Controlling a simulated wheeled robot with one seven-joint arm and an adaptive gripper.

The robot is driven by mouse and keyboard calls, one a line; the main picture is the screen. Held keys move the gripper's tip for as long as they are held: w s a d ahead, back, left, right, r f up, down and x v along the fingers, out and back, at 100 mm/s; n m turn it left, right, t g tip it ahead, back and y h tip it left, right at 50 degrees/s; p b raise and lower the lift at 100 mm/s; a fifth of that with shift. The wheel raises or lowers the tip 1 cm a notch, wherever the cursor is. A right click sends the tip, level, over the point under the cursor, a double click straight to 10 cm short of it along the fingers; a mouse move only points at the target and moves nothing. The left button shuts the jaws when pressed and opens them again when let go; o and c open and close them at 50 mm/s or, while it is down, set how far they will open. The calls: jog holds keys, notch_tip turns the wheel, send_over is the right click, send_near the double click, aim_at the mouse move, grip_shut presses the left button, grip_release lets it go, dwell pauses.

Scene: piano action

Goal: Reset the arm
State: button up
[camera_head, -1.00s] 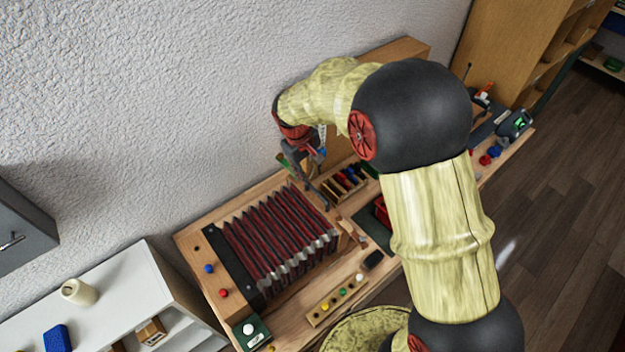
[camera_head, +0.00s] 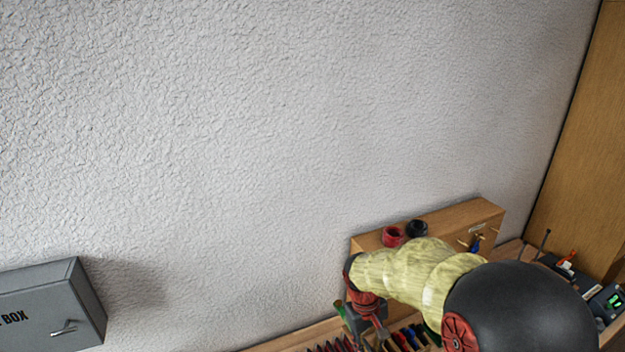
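My arm, yellow with black joints and red caps, reaches in from the lower right in the head view. My gripper (camera_head: 364,328) is at the bottom of the picture, over the workbench, close to a green-tipped item. Its fingers are small, partly cut off and overlapped by other things, so I cannot tell whether they are open or shut or hold anything. The red and black bellows-like piano action (camera_head: 330,347) shows only as a sliver at the bottom edge, left of my gripper.
A wooden box (camera_head: 470,217) against the wall bears a red roll (camera_head: 393,236) and a black roll (camera_head: 416,229). A divided tray (camera_head: 412,338) lies right of my gripper. A grey wall box (camera_head: 50,310) is at lower left. A wooden cabinet (camera_head: 585,150) stands at right. Textured wall fills the rest.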

jog(key=s+d+m+t+b, duration=0.1)
jog(key=s+t+b, duration=0.1)
jog(key=s+b, duration=0.4)
jog(key=s+d+r+m+t+y+b, duration=0.1)
jog(key=s+t+b, duration=0.1)
jog(key=s+b, duration=0.4)
jog(key=s+d+r+m+t+b, duration=0.1)
jog(key=s+b, duration=0.6)
jog(key=s, duration=0.4)
jog(key=shift+r+m+t+y, duration=0.25)
jog(key=shift+m+t+y, duration=0.15)
